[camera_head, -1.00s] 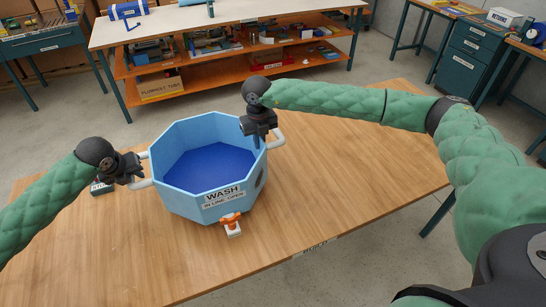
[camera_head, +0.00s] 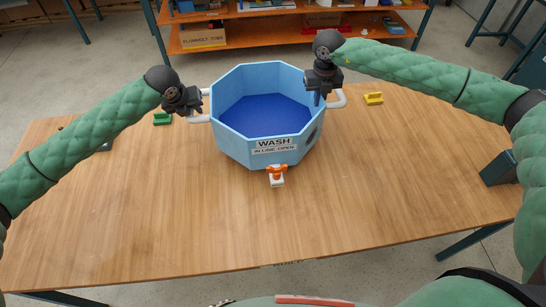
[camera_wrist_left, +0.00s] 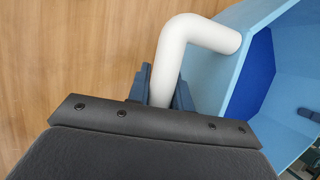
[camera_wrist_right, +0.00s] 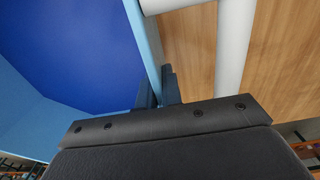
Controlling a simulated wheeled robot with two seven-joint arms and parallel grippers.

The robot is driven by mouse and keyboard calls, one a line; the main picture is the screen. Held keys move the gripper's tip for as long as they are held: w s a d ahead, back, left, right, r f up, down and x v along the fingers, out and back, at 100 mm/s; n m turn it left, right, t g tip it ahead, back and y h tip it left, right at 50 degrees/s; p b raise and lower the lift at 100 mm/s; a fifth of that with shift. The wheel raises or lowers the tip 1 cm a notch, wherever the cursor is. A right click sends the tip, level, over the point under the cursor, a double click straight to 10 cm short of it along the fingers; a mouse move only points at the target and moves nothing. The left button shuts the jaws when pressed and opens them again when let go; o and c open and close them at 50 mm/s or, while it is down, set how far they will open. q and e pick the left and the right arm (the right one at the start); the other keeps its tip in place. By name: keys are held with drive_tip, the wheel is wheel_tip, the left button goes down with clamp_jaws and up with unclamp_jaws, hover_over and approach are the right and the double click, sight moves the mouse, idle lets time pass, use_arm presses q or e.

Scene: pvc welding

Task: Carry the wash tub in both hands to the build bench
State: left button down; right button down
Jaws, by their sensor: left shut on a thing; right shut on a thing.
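The wash tub (camera_head: 232,142) is a light-blue eight-sided tub with a dark-blue inside, a "WASH" label and an orange-and-white valve (camera_head: 276,176) at its front. It is upright above the wooden tabletop's far side; I cannot tell whether it touches the wood. My left gripper (camera_head: 190,104) is shut on the white handle at the tub's left, clear in the left wrist view (camera_wrist_left: 172,65). My right gripper (camera_head: 318,92) is shut at the tub's right side; in the right wrist view its fingers (camera_wrist_right: 158,92) straddle the tub wall, with the white handle (camera_wrist_right: 235,50) beside them.
The wooden tabletop (camera_head: 190,220) is wide and mostly bare in front of the tub. A green block (camera_head: 162,118) lies left of the tub, a yellow block (camera_head: 373,98) right. Beyond the table is grey floor, then a bench with an orange shelf (camera_head: 260,38) of boxes.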

sight(318, 109)
use_arm(q)
drive_tip(key=shift+f, duration=0.2)
use_arm(e)
drive_tip(key=shift+f, duration=0.15)
